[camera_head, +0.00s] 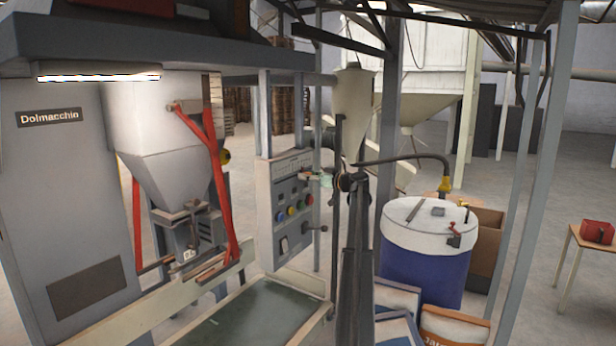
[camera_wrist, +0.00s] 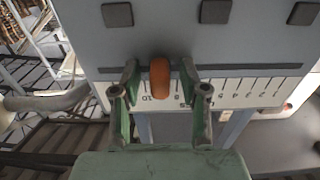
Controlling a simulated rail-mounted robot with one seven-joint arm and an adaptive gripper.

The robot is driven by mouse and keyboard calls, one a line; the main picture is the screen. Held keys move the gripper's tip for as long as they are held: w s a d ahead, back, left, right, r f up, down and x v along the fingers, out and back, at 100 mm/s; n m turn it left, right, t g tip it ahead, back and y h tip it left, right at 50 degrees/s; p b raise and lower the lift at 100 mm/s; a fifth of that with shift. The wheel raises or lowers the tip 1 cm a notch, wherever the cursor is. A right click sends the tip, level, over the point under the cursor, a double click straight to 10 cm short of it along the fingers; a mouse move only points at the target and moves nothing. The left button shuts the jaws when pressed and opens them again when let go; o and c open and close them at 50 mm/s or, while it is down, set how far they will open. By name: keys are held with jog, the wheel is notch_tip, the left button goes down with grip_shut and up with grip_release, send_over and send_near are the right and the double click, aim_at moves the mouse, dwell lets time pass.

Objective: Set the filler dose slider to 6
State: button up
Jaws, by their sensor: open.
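The dose slider is an orange knob (camera_wrist: 160,80) in a dark slot, seen in the wrist view. A white scale (camera_wrist: 230,93) runs along the slot, with its numbers upside down. The 10 is just left of the knob, and the values fall toward the right. The knob stands near the 10 end and hides part of the scale, around 9. My gripper (camera_wrist: 159,86) is open, with one green finger on each side of the knob. A small gap shows on both sides. In the head view my gripper (camera_head: 318,178) is small, at the upper part of the control panel (camera_head: 290,222).
Several coloured buttons and a lever (camera_head: 318,229) are on the panel below my gripper. Dark square parts (camera_wrist: 215,11) sit above the slot. The slot is clear to the right of the knob. A blue drum (camera_head: 422,262) and sacks stand at the right.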

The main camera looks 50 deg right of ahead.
aim_at(292, 178)
grip_shut()
jog(key=a+b, duration=0.5)
jog(key=b, duration=0.1)
jog(key=shift+s+a+f+b, duration=0.15)
jog(key=shift+s+a+b, duration=0.15)
jog(key=shift+a, duration=0.25)
jog(key=shift+r, duration=0.2)
grip_release()
